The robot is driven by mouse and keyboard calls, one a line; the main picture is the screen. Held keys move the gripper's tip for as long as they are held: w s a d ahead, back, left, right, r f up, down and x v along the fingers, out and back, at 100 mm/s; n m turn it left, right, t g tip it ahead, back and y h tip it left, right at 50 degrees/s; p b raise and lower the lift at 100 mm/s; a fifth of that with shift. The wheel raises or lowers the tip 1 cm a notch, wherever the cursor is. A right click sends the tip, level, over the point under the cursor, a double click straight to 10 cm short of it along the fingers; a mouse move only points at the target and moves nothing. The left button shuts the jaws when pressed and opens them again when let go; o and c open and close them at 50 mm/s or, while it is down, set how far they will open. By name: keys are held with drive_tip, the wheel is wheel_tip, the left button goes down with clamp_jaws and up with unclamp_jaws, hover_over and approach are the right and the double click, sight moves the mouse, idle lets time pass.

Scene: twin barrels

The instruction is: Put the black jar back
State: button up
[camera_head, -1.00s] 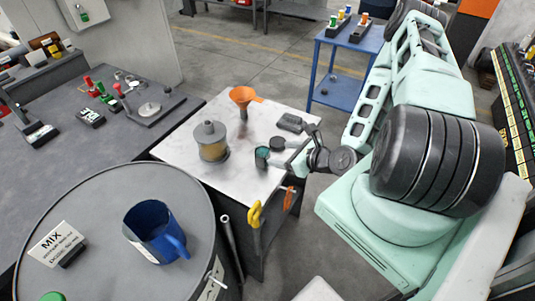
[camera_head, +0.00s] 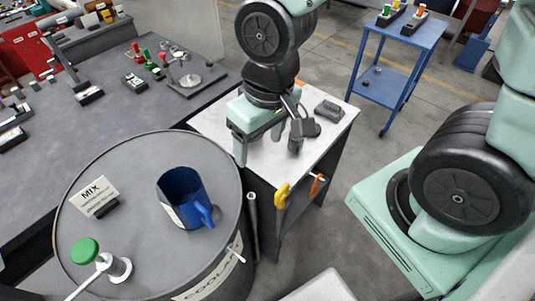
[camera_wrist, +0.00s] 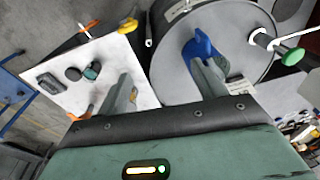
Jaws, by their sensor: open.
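A small dark round piece, seemingly the black jar, stands on the white-topped table (camera_head: 338,122); in the wrist view it is the black round shape (camera_wrist: 73,74). Touching or close beside it is a dark teal-topped jar (camera_wrist: 91,71). In the head view this pair is partly covered by my arm, and I cannot clearly separate the two. My gripper (camera_head: 258,146) points down over the table's left part, left of the pair. In the wrist view its fingers (camera_wrist: 164,86) are wide apart with nothing between them.
A dark grey block (camera_head: 329,110) lies on the white table. A yellow hook (camera_head: 282,194) hangs at its front edge. A blue cart (camera_head: 400,45) stands behind.

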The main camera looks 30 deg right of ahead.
drive_tip(key=s+a+r+n+g, duration=0.1)
drive_tip(key=s+a+r+n, duration=0.1)
drive_tip(key=s+r+n, duration=0.2)
drive_tip(key=s, duration=0.3)
drive_tip(key=shift+a+r+n, duration=0.25)
drive_tip(key=shift+n, duration=0.15)
wheel_tip(320, 180, down, 8)
drive_tip(key=b, duration=0.8)
drive_tip(key=shift+f, duration=0.25)
